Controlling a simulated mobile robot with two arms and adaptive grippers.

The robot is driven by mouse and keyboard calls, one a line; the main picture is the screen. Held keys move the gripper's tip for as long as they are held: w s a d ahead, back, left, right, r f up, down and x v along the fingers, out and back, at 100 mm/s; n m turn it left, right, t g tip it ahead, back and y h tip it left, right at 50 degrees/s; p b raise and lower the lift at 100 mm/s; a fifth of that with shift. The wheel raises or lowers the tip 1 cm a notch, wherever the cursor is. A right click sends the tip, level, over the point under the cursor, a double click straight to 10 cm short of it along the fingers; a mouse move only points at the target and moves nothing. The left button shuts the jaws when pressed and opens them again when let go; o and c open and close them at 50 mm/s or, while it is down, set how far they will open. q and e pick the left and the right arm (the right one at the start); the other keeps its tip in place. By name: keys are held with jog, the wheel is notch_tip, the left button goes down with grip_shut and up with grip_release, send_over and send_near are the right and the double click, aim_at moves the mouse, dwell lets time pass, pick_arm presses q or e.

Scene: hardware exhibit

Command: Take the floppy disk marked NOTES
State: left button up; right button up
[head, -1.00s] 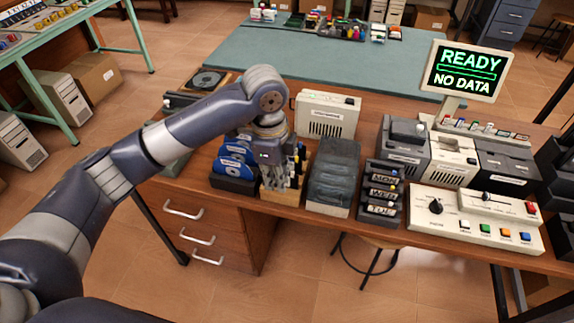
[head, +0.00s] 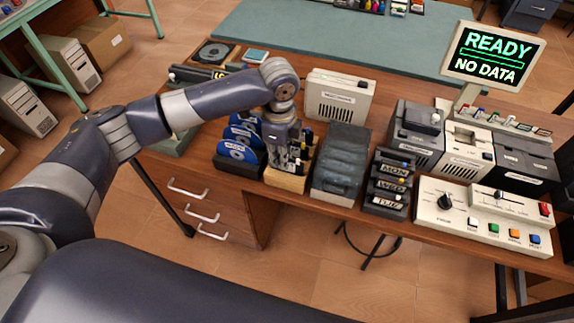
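I cannot read NOTES on any label, so I cannot tell which item is that floppy disk. A black rack (head: 238,167) holds several blue discs (head: 236,150) with small, unreadable print. A dark, smoky box (head: 342,165) stands right of the wooden holder (head: 287,181); its contents do not show clearly. My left gripper (head: 295,157) points down at the wooden holder, among its upright small items. Whether its fingers are apart or closed on something is too small to tell. My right gripper is not in view.
Black drawers marked MON, WED and TUE (head: 388,187) stand right of the smoky box. A beige control panel (head: 478,214), drive units (head: 467,148) and a READY / NO DATA screen (head: 490,55) fill the right. A beige box (head: 338,97) stands behind.

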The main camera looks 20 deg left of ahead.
pick_arm(q)
jog(key=shift+f, duration=0.8)
jog(key=shift+w+f, duration=0.1)
grip_shut()
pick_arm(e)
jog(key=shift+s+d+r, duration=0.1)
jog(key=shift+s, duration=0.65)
